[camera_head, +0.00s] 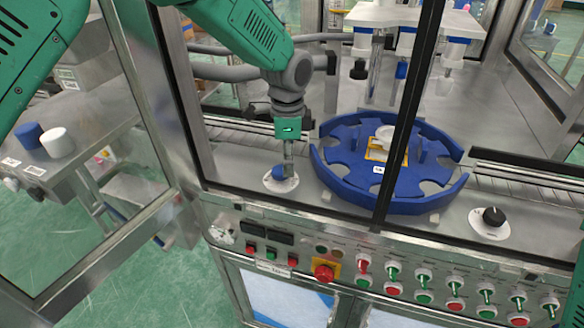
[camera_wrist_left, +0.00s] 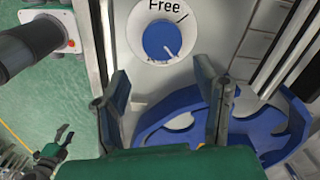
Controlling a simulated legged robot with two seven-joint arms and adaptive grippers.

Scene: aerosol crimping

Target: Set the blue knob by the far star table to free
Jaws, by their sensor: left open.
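The blue knob (camera_head: 279,173) sits on a white round dial left of the blue star table (camera_head: 345,188). In the left wrist view the knob (camera_wrist_left: 160,38) shows a white pointer mark toward its lower right. The word Free (camera_wrist_left: 163,5) and a black tick stand above it, so the pointer is away from Free. My left gripper (camera_head: 288,165) is over the knob. In its wrist view the fingers (camera_wrist_left: 166,100) are apart and empty, with the knob beyond them. My right gripper (camera_wrist_left: 64,134) shows small at the lower left, its fingers apart.
A black knob (camera_head: 494,215) on a white dial stands right of the star table. A dark window post (camera_head: 405,110) crosses in front of the star table. The front panel holds buttons, switches and a red emergency stop (camera_head: 323,271). A glass door (camera_head: 110,150) stands at the left.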

